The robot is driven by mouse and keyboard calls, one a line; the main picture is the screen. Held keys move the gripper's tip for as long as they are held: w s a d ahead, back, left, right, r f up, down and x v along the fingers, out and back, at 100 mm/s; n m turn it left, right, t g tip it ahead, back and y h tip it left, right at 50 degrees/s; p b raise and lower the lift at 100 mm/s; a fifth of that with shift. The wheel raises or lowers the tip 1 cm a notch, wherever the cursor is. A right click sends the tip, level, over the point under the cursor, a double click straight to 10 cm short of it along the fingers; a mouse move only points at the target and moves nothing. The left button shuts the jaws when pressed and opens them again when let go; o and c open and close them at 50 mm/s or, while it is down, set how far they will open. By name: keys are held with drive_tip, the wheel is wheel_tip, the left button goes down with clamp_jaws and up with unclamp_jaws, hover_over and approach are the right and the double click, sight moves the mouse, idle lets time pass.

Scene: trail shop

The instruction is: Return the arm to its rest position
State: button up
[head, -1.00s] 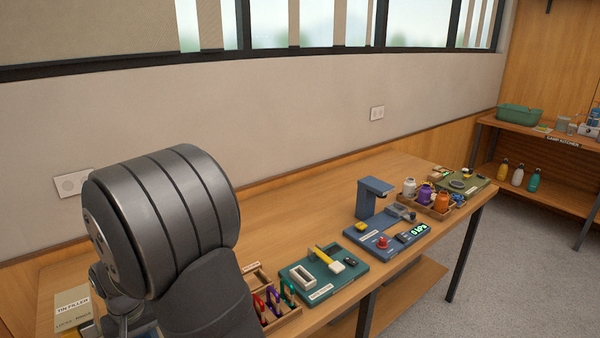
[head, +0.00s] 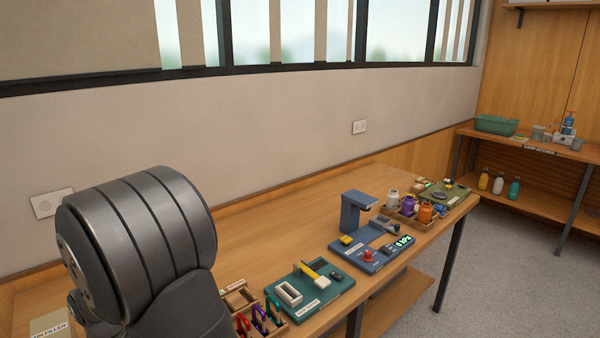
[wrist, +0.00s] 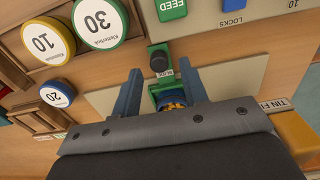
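My gripper (wrist: 161,68) shows in the wrist view with its two blue-grey fingers spread apart. Between and beyond the fingers is a green fixture (wrist: 159,50) with a black knob. A blue round container with yellow bits inside (wrist: 172,100) lies between the fingers, partly hidden by my gripper's body. I see no clear contact between the fingers and it. In the head view my dark grey arm fills the lower left, and the gripper is out of sight.
The wrist view shows round discs marked 30 (wrist: 97,20), 10 (wrist: 46,42) and 20 (wrist: 58,93). Along the bench (head: 300,205) stand a carabiner tray (head: 262,318), a green board (head: 310,290), a blue station (head: 370,250) and a bottle tray (head: 408,215).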

drive_tip(key=shift+f, duration=1.85)
drive_tip(key=o, duration=1.3)
drive_tip(key=shift+w+r, duration=0.2)
drive_tip(key=w+d+r+m, duration=0.4)
drive_tip(key=w+r+m, duration=0.15)
drive_tip(key=r, duration=0.25)
drive_tip(key=w+d+r+m, duration=0.4)
drive_tip(key=w+r+m, duration=0.1)
drive_tip(key=r+m, duration=0.15)
drive_tip(key=w+d+r+m, duration=0.5)
drive_tip(key=r+m, duration=0.1)
drive_tip(key=r, duration=0.3)
wheel_tip(320, 180, down, 10)
drive_tip(key=shift+a+f, duration=0.1)
